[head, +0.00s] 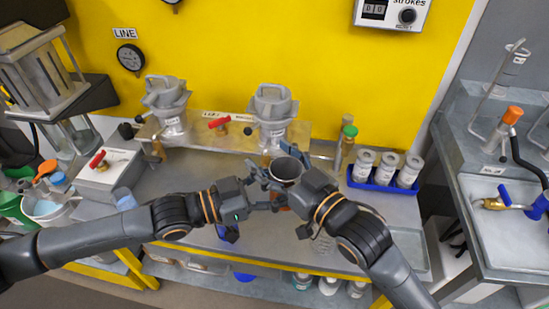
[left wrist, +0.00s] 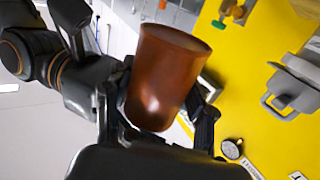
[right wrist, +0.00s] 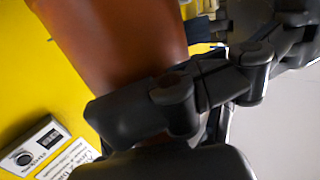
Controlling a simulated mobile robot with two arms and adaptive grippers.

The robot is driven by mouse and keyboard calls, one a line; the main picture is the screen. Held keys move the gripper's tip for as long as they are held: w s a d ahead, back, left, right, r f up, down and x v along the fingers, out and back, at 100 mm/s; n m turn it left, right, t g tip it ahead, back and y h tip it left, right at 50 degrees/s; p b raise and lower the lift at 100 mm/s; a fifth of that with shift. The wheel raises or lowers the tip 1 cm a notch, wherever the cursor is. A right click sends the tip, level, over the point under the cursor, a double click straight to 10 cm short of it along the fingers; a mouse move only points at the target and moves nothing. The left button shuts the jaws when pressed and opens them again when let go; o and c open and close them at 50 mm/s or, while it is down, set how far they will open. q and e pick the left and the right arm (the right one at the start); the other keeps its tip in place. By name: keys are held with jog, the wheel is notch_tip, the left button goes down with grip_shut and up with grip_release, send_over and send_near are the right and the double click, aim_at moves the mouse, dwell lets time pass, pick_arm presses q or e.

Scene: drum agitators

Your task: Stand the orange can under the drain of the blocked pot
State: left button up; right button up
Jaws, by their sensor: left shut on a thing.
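The orange can (head: 286,168) is upright in the head view, its grey inside showing. Its orange-brown side fills much of the left wrist view (left wrist: 165,75) and shows in the right wrist view (right wrist: 110,40). My left gripper (head: 262,195) is shut on the can from the left. My right gripper (head: 288,188) is at the can from the right, its fingers close against it; their grip is partly hidden. Two grey lidded pots stand on the back ledge, a left pot (head: 168,105) and a right pot (head: 271,112). I cannot tell which is blocked. The can is just in front of the right pot.
A blue tray (head: 385,184) with several white-labelled jars sits right of the can. A white tub (head: 48,205) is at left.

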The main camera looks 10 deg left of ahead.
jog(key=c, duration=0.9)
jog(key=shift+c, duration=0.4)
pick_arm(q)
jog(key=o, duration=1.2)
pick_arm(e)
jog(key=shift+c, duration=0.3)
